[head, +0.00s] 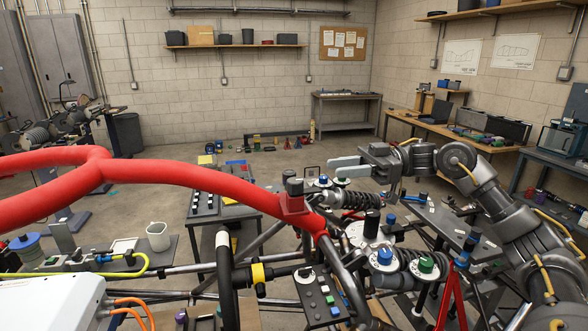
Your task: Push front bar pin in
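A thick red bar (190,178) crosses from the left edge to the middle and ends at a red bracket (295,206) on the tube chassis. A dark upright cylinder (293,187) stands on that bracket; it may be the front bar pin, but I cannot tell how deep it sits. My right gripper (346,164) is up and to the right of the bracket, with its pale fingers pointing left. It is apart from the cylinder, with nothing visible in it. Its fingers overlap in this view, so the gap between them is unclear. My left gripper is not in view.
Dark chassis tubes (226,270) and a coil spring damper (352,198) lie around the bracket. Blue and green knobs (384,257) stand at the lower right. A small side table (212,212) and a white jug (158,236) are to the left. Open floor lies behind.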

